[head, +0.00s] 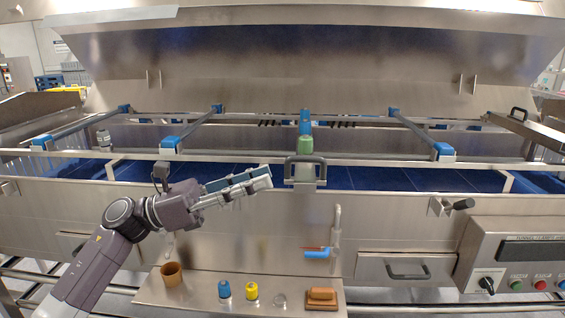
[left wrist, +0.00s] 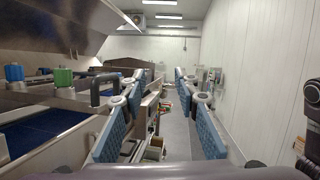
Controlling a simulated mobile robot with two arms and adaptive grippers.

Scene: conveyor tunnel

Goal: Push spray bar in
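The spray bar shows end-on at the middle of the tunnel's front rail, with a dark upright handle (head: 305,168) on a steel front plate. A green fitting (head: 305,145) and a blue fitting (head: 305,122) stand behind the handle. In the left wrist view the handle (left wrist: 104,88) is just left of the left finger. My left gripper (head: 264,178) is in front of the rail, left of the handle and apart from it in the head view. Its blue-padded fingers (left wrist: 160,80) are spread with nothing between them. My right gripper is in neither view.
A shelf (head: 200,291) below holds a brown cup (head: 171,273), a blue cap (head: 224,289), a yellow cap (head: 252,290) and a brush-like block (head: 321,297). A blue-handled tap (head: 318,253) and a control panel (head: 515,265) are to the right. The tunnel hood (head: 310,55) is raised.

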